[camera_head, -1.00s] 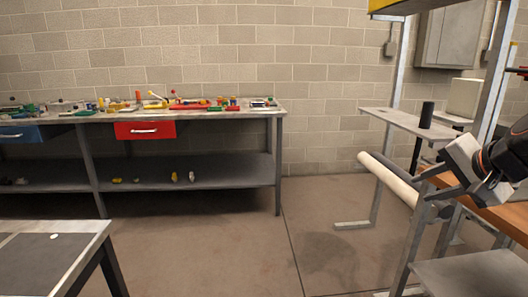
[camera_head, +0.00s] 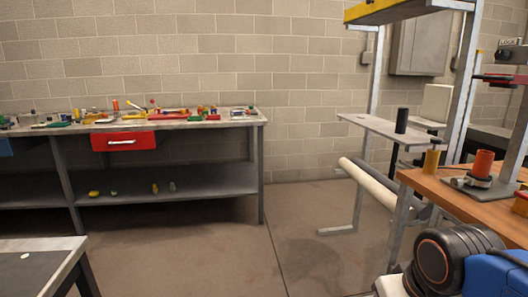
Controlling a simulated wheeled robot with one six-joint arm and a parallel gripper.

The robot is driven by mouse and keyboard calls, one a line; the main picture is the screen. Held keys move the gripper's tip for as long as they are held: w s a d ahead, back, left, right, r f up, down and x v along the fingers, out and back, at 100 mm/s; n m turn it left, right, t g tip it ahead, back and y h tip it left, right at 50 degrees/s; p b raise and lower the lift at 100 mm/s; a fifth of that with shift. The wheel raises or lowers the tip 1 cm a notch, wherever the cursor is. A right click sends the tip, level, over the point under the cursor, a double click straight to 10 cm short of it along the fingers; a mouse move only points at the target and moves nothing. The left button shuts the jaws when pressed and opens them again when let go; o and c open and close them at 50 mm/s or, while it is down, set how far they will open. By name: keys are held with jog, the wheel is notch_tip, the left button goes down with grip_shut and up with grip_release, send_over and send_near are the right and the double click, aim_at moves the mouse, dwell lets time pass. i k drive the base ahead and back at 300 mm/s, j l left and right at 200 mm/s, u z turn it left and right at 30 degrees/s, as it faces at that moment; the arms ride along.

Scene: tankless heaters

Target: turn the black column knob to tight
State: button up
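I cannot clearly make out the black column knob in this view. At the right edge stands a device with a red arm (camera_head: 503,79) and dark parts above it, cut off by the frame; a knob there is too small to tell. A plain black cylinder (camera_head: 402,120) stands upright on a grey shelf (camera_head: 384,128), but I cannot tell it is a knob. My arm shows at the bottom right as a black ringed joint, well below the device. My gripper's fingertips are not in view.
A workbench (camera_head: 170,122) with small items lines the back wall. The middle floor is clear.

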aim_at(500, 54)
jog(key=z, duration=1.3)
